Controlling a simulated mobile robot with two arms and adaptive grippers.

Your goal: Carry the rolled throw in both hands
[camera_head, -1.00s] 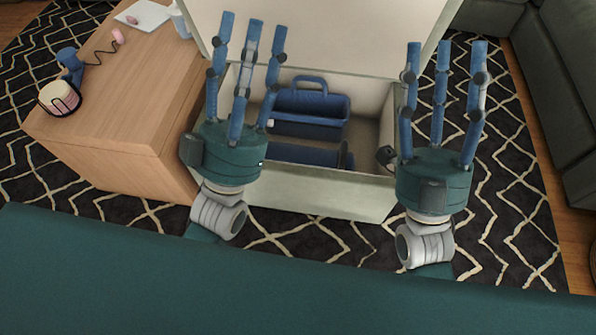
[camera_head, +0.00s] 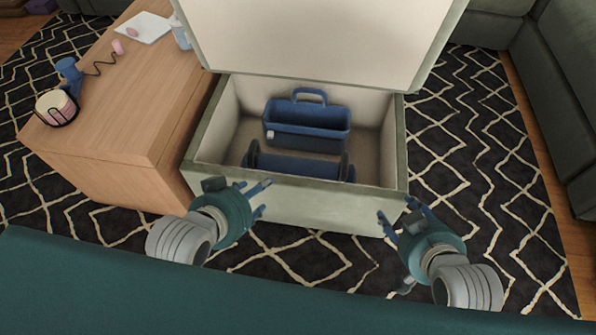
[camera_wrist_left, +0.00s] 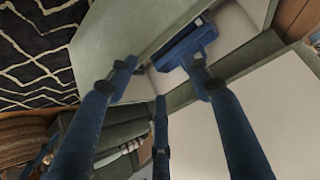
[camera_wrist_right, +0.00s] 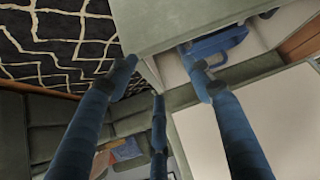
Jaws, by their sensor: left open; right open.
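A blue roll (camera_head: 300,167) with dark bands or discs near its ends lies crosswise in the open pale chest (camera_head: 290,195), just behind the front wall; I take it for the rolled throw. My left gripper (camera_head: 262,195) is open and empty at the chest's front, left side. My right gripper (camera_head: 396,212) is open and empty near the chest's front right corner. Both are apart from the roll. The left wrist view shows spread blue fingers (camera_wrist_left: 150,85), and the right wrist view similar fingers (camera_wrist_right: 158,85), with the chest beyond. The roll's underside is hidden.
A blue caddy (camera_head: 306,122) with a handle stands behind the roll in the chest. The raised lid (camera_head: 320,35) stands at the back. A wooden cabinet (camera_head: 125,100) adjoins the chest's left side. Patterned rug (camera_head: 465,150) is clear on the right, beside a dark sofa (camera_head: 560,90).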

